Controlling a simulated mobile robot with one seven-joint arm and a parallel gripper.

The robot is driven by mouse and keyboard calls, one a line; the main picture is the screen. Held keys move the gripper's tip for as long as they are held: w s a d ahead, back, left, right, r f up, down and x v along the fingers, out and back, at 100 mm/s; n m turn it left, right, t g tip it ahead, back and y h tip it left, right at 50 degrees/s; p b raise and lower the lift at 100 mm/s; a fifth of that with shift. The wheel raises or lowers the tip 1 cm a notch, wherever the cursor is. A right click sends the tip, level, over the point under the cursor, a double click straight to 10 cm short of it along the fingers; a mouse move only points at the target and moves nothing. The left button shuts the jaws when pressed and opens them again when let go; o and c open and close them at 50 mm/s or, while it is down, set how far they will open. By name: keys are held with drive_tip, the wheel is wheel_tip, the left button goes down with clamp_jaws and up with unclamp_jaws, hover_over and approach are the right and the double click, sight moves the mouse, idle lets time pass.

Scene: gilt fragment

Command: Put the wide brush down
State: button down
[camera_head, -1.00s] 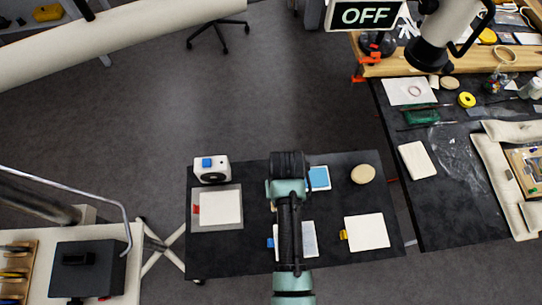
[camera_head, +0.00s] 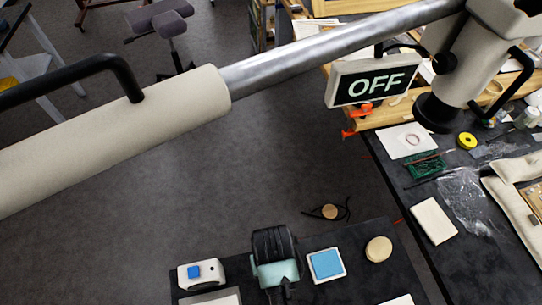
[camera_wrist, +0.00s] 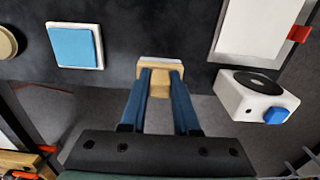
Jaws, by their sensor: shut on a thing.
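My gripper (camera_wrist: 160,78) shows in the wrist view with its two blue fingers closed on the wide brush (camera_wrist: 159,64). The brush is a tan block with a pale edge at its far end, seen nearly end-on. It is in front of the dark table (camera_wrist: 125,45), near its edge, between a blue square pad and a white device. I cannot tell whether the brush touches the table.
On the table are a white device with a blue button (camera_head: 200,273), a blue pad on a white base (camera_head: 326,264) and a round tan disc (camera_head: 379,249). A small tan round thing with black strands (camera_head: 330,211) appears beyond the table. An OFF sign (camera_head: 375,84) hangs above.

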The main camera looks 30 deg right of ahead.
drive_tip(key=shift+w+f, duration=0.1)
drive_tip(key=shift+f, duration=2.45)
drive_tip(key=shift+f, duration=0.2)
drive_tip(key=c, duration=0.7)
unclamp_jaws()
drive_tip(key=shift+o, duration=0.2)
drive_tip(key=shift+r, duration=0.15)
wheel_tip(320, 180, up, 12)
drive_tip(key=shift+r, duration=0.1)
